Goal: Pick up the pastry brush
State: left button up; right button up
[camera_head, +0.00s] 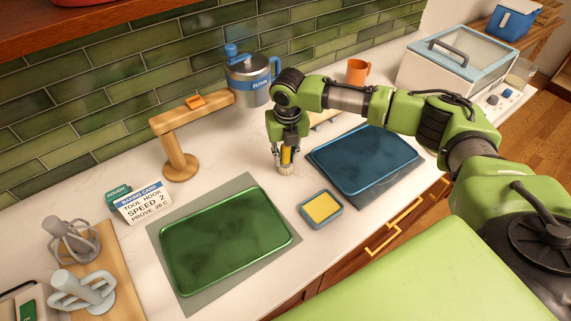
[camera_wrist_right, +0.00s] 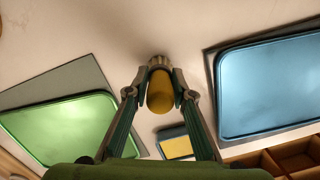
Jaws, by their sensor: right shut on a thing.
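The pastry brush (camera_head: 286,156) is upright, with a yellow handle and pale bristles pointing down at the counter. My right gripper (camera_head: 286,150) comes from above and is shut on the brush's handle. In the right wrist view the yellow handle (camera_wrist_right: 160,92) is between the two fingertips (camera_wrist_right: 160,88), with the ferrule and bristle end beyond it. The bristles are at or just above the white counter; I cannot tell if they touch it. My left gripper is in neither view.
A green tray (camera_head: 226,237) lies front left, a blue tray (camera_head: 366,158) to the right. A small blue dish (camera_head: 334,212) with a yellow block sits between them.

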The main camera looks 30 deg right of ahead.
aim_at(285, 148)
jog(key=shift+r, duration=0.45)
notch_tip(285, 148, up, 2)
jog(key=shift+w+r+b, duration=0.1)
jog(key=shift+r+b, duration=0.05)
jog(key=shift+b, duration=0.35)
jog(key=s+a+r+b, duration=0.4)
jog(key=s+a+r, duration=0.5)
jog(key=s+r, duration=0.1)
jog(key=shift+s+a, duration=0.15)
jog(key=shift+a, duration=0.25)
